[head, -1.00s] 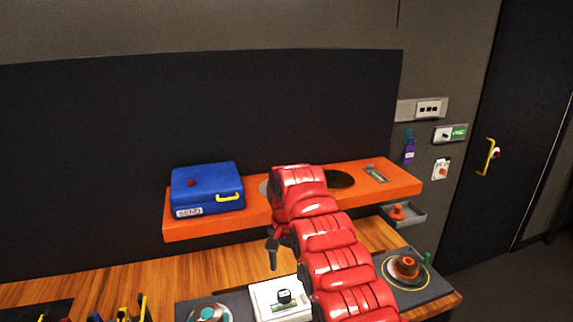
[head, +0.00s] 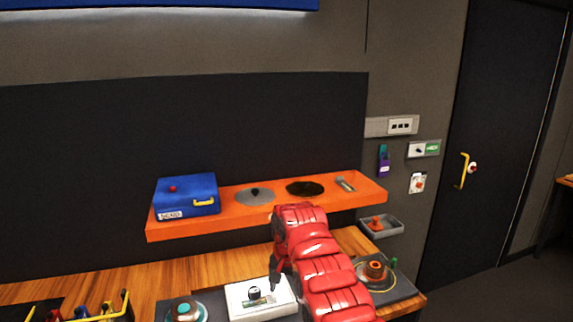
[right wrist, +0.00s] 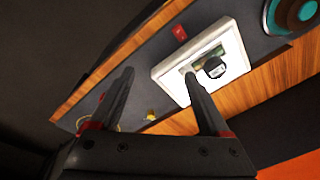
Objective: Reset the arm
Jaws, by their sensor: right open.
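My right arm reaches up from the bottom of the head view, red and segmented, over the wooden bench. My right gripper (head: 274,284) points down beside the white panel (head: 240,309) with its black knob (head: 254,292). I cannot tell from these views whether the gripper touches the panel. My left gripper is not in view.
An orange shelf (head: 240,220) behind the arm carries a blue box (head: 187,196), a grey disc (head: 254,197) and a black disc (head: 304,188). A round orange dial (head: 375,270) stands right of the arm, a teal-topped knob (head: 184,311) to the left. A grey tray (head: 382,227) hangs at right.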

